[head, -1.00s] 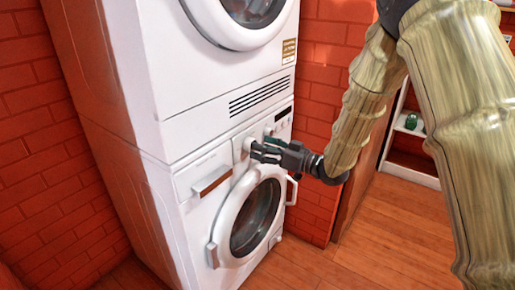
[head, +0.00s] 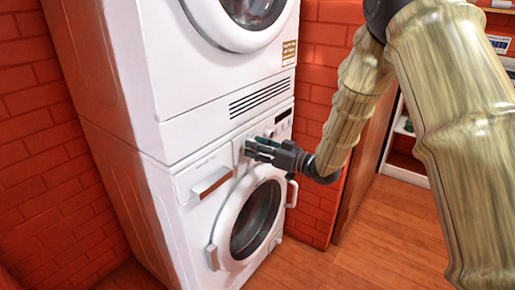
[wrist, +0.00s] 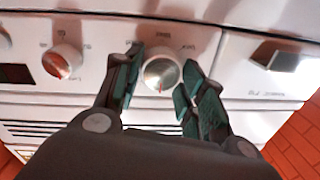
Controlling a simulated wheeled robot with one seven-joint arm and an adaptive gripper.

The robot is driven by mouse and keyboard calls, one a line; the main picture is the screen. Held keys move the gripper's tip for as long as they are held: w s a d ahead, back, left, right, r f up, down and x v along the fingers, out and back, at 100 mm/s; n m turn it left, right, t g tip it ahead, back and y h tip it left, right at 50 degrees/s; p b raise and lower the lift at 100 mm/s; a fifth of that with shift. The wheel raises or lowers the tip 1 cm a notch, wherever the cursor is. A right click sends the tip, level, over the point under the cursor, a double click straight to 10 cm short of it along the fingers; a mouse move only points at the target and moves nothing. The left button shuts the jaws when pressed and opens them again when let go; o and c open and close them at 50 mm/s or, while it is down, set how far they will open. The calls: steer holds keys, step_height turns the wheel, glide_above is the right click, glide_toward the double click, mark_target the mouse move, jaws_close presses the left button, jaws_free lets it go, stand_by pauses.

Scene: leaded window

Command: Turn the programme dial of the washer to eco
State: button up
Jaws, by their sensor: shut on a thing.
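The washer (head: 187,205) is the lower white machine of a stack, with a round door below its control panel. Its programme dial (wrist: 163,72) is a round white knob with a red mark, which points toward the bottom of the wrist view. My gripper (wrist: 162,58) has one dark green-padded finger on each side of this dial and is shut on it. In the head view my gripper (head: 250,147) reaches the panel from the right and its fingers hide the dial. Small labels surround the dial, but I cannot read them surely.
A second knob (wrist: 62,62) sits left of the dial in the wrist view, beside a dark display (wrist: 16,73). A drawer handle (head: 212,182) juts out at the panel's left. The washer door (head: 254,220) is closed. Brick walls flank the stack; wooden floor (head: 330,265) is clear in front.

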steer(key=shift+r+m+p, duration=0.15)
steer(key=shift+m+p, duration=0.15)
steer(key=shift+p, duration=0.3)
steer(key=m+p, duration=0.5)
steer(key=m, duration=0.1)
steer(key=m+t+p, duration=0.1)
steer(key=m+p, duration=0.3)
steer(key=m, duration=0.2)
steer(key=m+p, duration=0.5)
steer(key=shift+d+f+m+p, duration=0.1)
steer(key=shift+f+m+p, duration=0.25)
steer(key=shift+f+m, duration=0.05)
steer(key=shift+m, duration=0.3)
steer(key=o, duration=1)
